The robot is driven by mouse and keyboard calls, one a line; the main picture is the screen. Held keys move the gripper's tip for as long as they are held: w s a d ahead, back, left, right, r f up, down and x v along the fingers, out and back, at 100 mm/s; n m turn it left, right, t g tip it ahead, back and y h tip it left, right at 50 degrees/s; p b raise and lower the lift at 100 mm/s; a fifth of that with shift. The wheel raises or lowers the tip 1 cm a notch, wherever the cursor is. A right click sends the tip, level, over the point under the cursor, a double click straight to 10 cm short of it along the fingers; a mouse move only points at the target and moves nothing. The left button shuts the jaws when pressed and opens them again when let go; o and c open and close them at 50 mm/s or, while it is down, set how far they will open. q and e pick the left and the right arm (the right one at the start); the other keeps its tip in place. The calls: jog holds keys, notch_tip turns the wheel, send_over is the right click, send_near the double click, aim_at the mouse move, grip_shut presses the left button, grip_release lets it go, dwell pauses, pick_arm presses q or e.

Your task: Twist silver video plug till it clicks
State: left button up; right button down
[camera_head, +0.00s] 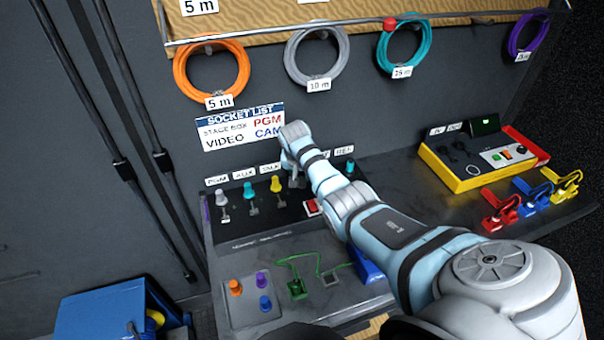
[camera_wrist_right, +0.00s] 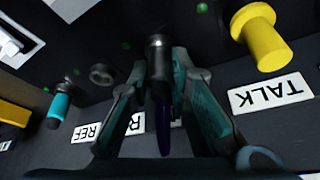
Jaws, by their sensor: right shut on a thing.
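The silver plug (camera_wrist_right: 158,48) sits upright at the socket panel in the right wrist view, with a dark purple tail (camera_wrist_right: 163,125) hanging toward the camera. My right gripper (camera_wrist_right: 158,72) has one teal-padded finger on each side of it and is shut on the plug. In the head view my right gripper (camera_head: 293,177) is at the panel, just right of the yellow TALK plug (camera_head: 275,185); the wrist hides most of the plug there. The label below the plug is partly covered by a finger. I cannot see how the plug is locked in its socket. My left gripper is not in view.
The yellow plug shows close by in the wrist view (camera_wrist_right: 258,35). An empty socket (camera_wrist_right: 102,74) and a teal plug (camera_wrist_right: 60,105) are on the other side. A yellow case (camera_head: 470,160) and coloured clamps (camera_head: 500,210) stand right on the desk. Coiled cables (camera_head: 212,72) hang above.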

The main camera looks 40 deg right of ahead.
jog(key=shift+f, duration=0.1)
jog(key=c, duration=1.4)
grip_release()
jog(key=shift+m, duration=0.4)
